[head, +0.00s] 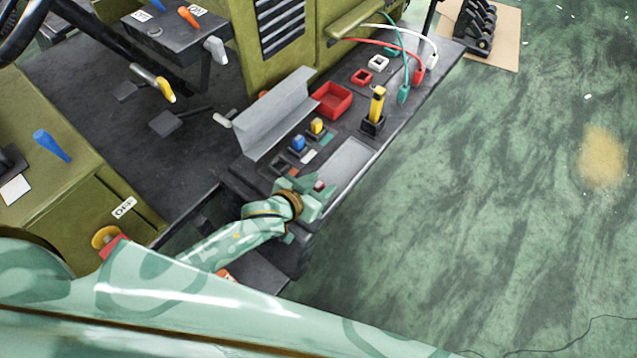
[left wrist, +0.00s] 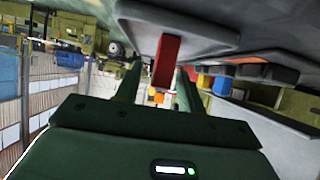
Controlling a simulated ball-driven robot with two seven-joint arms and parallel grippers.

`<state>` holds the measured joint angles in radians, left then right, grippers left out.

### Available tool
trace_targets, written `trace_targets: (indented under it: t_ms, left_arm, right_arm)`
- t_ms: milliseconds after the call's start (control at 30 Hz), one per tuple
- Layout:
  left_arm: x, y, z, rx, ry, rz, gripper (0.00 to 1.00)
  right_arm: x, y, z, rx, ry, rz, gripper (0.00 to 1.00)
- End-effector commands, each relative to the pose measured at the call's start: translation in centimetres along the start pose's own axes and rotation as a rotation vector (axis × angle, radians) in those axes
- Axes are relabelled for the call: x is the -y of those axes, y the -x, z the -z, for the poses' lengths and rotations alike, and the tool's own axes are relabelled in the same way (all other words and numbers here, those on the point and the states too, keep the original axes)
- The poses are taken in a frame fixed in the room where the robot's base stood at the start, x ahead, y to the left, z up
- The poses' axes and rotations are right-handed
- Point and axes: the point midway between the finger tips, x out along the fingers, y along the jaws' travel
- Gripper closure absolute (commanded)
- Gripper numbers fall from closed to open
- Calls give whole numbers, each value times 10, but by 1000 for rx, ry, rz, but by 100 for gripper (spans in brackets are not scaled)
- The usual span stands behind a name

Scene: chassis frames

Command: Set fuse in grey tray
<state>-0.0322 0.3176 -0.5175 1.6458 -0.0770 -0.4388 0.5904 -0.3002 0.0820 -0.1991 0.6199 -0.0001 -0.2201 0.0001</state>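A red block, seemingly the fuse (head: 319,186), shows between the fingers of my left gripper (head: 316,190) in the head view. In the left wrist view the red block (left wrist: 165,60) stands between the two fingers (left wrist: 157,80), close to the right one, with a gap at the left one. The fingers are apart, and no firm grip shows. The shallow light grey tray (head: 350,160) lies just beyond the gripper, on the dark shelf. My right gripper is not in view.
A blue block (head: 298,143) and a yellow block (head: 317,126) stand behind the gripper. A red bin (head: 331,99), a yellow-handled part (head: 377,104) and an angled grey panel (head: 275,112) stand farther back. Cables (head: 405,60) hang at the far end. Open floor lies right.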

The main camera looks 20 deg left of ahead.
Motion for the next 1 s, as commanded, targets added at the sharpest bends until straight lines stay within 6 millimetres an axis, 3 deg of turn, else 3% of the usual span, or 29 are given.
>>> trace_targets:
  t_ms: [267, 700, 1000]
  left_arm:
    - [0, 8, 3, 0, 1, 0, 61]
    - [0, 102, 3, 0, 0, 0, 61]
    - [0, 122, 3, -1, 0, 0, 61]
  right_arm:
    - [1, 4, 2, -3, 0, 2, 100]
    - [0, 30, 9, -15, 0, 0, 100]
    - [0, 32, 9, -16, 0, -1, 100]
